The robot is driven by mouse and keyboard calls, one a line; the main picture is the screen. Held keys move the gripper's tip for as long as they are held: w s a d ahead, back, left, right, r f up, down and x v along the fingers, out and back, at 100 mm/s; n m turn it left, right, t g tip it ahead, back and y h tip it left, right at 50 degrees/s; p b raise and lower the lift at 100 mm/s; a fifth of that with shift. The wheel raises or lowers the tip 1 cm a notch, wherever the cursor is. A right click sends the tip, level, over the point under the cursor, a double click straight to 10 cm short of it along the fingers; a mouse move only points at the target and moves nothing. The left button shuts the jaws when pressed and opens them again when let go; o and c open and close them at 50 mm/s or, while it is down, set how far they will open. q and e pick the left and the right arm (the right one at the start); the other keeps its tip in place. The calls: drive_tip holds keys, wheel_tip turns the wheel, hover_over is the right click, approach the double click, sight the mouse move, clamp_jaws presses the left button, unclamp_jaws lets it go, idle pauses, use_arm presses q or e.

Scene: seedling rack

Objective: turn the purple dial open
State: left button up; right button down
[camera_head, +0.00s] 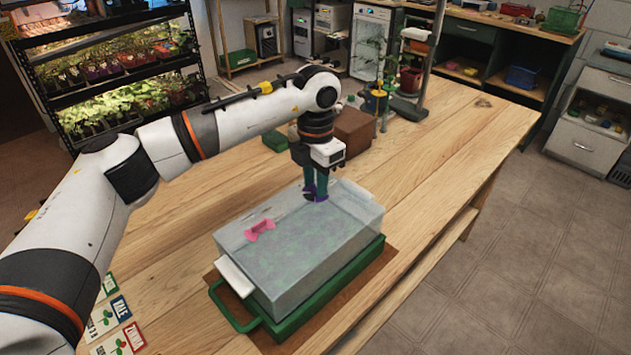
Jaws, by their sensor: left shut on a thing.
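The purple dial (309,196) is on the far part of the clear lid of a propagator box (300,265). It is mostly hidden by my gripper fingers, so I cannot tell how far it is turned. My left gripper (316,190) points straight down at it and is shut on it. A pink dial (259,230) sits near the left side of the same lid, apart from the gripper. My right gripper is not in view.
The box stands in a green tray (241,325) with a looped handle, on a brown mat (383,262). Seed cards (120,308) lie at the front left. A brown box (355,131) and potted plants stand behind the gripper. The table's right side is clear.

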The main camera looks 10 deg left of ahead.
use_arm(q)
drive_tip(key=shift+n, duration=0.6)
drive_tip(key=o, duration=1)
wheel_tip(320, 180, up, 12)
drive_tip(key=shift+r+b, duration=0.1)
drive_tip(key=shift+b, duration=0.55)
